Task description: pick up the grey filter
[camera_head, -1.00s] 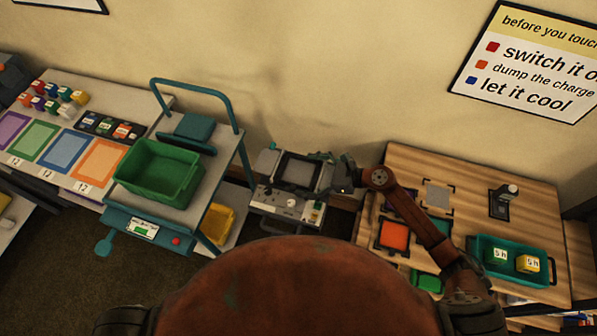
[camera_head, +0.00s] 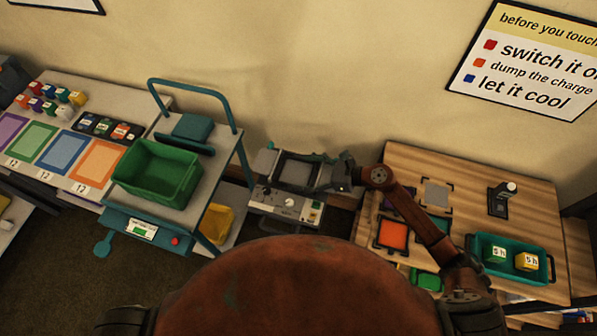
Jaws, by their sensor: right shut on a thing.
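The grey filter (camera_head: 298,171) is a grey square in a dark frame, at the small grey machine in the middle of the head view. My right gripper (camera_head: 326,176) reaches in from the right and is shut on the filter's right edge. The fingertips are small and dark here, so the exact grip is hard to make out. I cannot tell whether the filter rests on the machine or is just above it. My left gripper is out of view.
A wooden table (camera_head: 535,225) on the right carries an orange framed filter (camera_head: 393,236), a grey square (camera_head: 437,194) between corner marks, a dark stand (camera_head: 499,203) and a teal tray (camera_head: 485,265) with two boxes. A cart with a green bin (camera_head: 158,173) stands left of the machine (camera_head: 280,205).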

